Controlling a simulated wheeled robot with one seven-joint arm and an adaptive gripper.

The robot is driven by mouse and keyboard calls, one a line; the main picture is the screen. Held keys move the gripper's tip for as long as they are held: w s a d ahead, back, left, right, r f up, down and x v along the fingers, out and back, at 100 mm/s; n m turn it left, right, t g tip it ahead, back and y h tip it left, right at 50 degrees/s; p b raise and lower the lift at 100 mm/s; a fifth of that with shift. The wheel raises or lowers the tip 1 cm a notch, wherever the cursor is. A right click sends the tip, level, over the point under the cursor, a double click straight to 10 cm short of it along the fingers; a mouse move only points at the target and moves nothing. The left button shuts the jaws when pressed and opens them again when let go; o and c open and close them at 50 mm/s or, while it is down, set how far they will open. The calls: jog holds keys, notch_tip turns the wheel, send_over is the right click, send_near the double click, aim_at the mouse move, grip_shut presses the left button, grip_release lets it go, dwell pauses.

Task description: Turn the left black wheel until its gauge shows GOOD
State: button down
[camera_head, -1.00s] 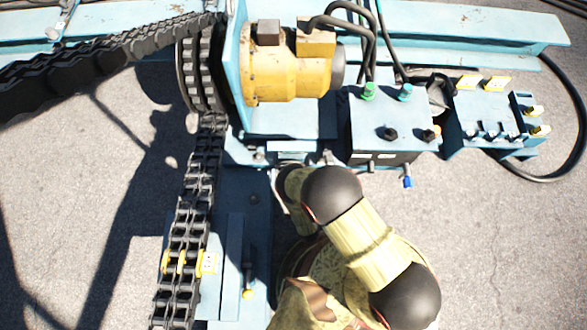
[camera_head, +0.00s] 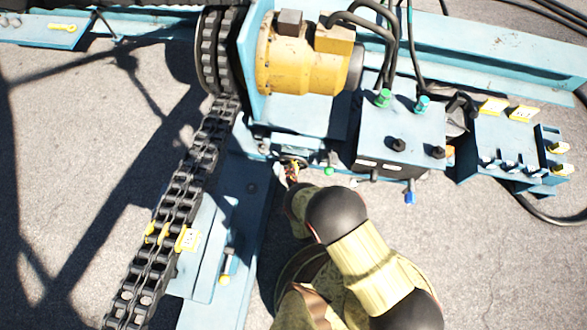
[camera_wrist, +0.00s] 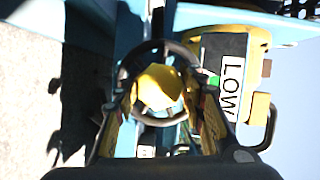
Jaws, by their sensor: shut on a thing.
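The black wheel (camera_wrist: 160,122) shows in the wrist view as a dark ring around a yellow part (camera_wrist: 158,86). My gripper (camera_wrist: 160,100) has one finger on each side of the ring and is shut on it. The gauge (camera_wrist: 229,75) to the right of the wheel reads LOW, with a small green patch beside the word. In the head view my gripper (camera_head: 290,170) is at the blue frame below the yellow motor, and the wheel is mostly hidden there.
The yellow motor (camera_head: 305,62) stands behind, with the heavy black chain (camera_head: 185,180) to the left. A blue box (camera_head: 400,135) with black knobs and hoses is to the right. Another blue valve block (camera_head: 500,142) lies farther right. Open concrete surrounds the frame.

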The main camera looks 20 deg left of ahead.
aim_at(290, 171)
jog(key=shift+d+f, duration=0.1)
jog(key=shift+d, duration=0.05)
jog(key=c, duration=1.1)
grip_release()
jog(key=o, duration=0.6)
jog(key=r, duration=1)
jog(key=shift+w+a, duration=0.25)
jog(key=shift+a, duration=0.15)
jog(key=shift+s+r, duration=0.1)
jog(key=shift+r, duration=0.2)
jog(key=shift+c, duration=0.8)
jog(key=shift+s+a, duration=0.1)
jog(key=shift+a, duration=0.1)
jog(key=c, duration=0.4)
jog(key=shift+d+f, duration=0.15)
jog(key=shift+d, duration=0.1)
jog(key=shift+c, duration=0.2)
jog(key=shift+d, duration=0.15)
